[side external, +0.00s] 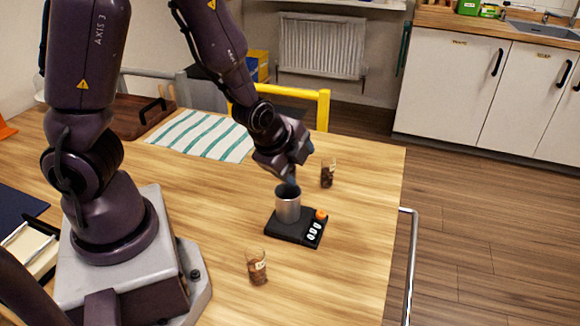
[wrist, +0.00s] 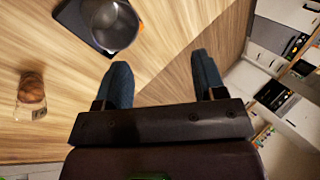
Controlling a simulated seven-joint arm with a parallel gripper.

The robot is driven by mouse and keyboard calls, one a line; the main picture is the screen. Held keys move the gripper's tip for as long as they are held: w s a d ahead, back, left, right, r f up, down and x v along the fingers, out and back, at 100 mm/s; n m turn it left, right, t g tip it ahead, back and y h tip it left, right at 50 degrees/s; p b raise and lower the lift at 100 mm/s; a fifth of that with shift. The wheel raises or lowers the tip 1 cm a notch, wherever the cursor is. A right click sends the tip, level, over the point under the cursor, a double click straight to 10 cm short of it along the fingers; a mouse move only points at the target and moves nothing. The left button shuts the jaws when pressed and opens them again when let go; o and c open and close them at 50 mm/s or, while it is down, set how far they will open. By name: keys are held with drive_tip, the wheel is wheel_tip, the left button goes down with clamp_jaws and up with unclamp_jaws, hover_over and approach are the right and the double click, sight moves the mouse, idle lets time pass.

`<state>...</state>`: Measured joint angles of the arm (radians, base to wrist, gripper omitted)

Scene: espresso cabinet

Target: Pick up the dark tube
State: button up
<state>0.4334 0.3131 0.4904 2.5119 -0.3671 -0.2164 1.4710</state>
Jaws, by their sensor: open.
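A small clear tube with dark contents (side external: 327,173) stands upright on the table, behind and to the right of the metal cup. A second clear tube with reddish-brown contents (side external: 257,268) stands nearer the camera. One tube (wrist: 32,93) shows at the left of the wrist view; I cannot tell for certain which it is. My gripper (side external: 291,187) is above the table near the cup, left of the dark tube and apart from it. In the wrist view my gripper (wrist: 162,80) has its two fingers spread with nothing between them.
The metal cup (side external: 288,205) stands on a black scale (side external: 290,234) with an orange item (side external: 321,215) on it, close to my gripper. The cup also shows in the wrist view (wrist: 110,27). A striped cloth (side external: 205,135) lies farther back. The table's right edge is near the dark tube.

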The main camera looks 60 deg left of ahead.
drive_tip(key=w+a+f+m+t+y, duration=0.1)
drive_tip(key=a+f+m+y, duration=0.1)
drive_tip(key=a+m, duration=0.2)
drive_tip(key=w+a+f+m+t+y, duration=0.1)
drive_tip(key=a+f+m+y, duration=0.1)
drive_tip(key=a+m, duration=0.3)
drive_tip(key=a+f+m+t+y, duration=0.1)
drive_tip(key=a+f+m+y, duration=0.2)
drive_tip(key=a+f+m, duration=0.1)
drive_tip(key=shift+w+a+f+m, duration=0.15)
drive_tip(key=shift+w+m, duration=0.25)
drive_tip(key=shift+m, duration=0.3)
drive_tip(key=shift+w+x, duration=0.3)
drive_tip(key=shift+x, duration=2.3)
drive_tip(key=shift+r, duration=0.25)
drive_tip(key=c, duration=1)
wheel_tip(320, 180, up, 9)
drive_tip(key=w+d+r+m+t+h, duration=0.1)
drive_tip(key=d+r+m+h, duration=0.1)
drive_tip(key=d, duration=0.5)
drive_tip(key=w+d+r+m+t+h, duration=0.1)
drive_tip(key=d+r+m+t+h, duration=0.1)
drive_tip(key=d+m+h, duration=0.2)
drive_tip(key=w+d+r+m+t+h, duration=0.1)
drive_tip(key=d+r+m+h, duration=0.2)
drive_tip(key=d, duration=0.7)
drive_tip(key=shift+w+d+r+h, duration=0.1)
drive_tip(key=shift+w+r+h, duration=0.05)
drive_tip(key=shift+w+h, duration=0.2)
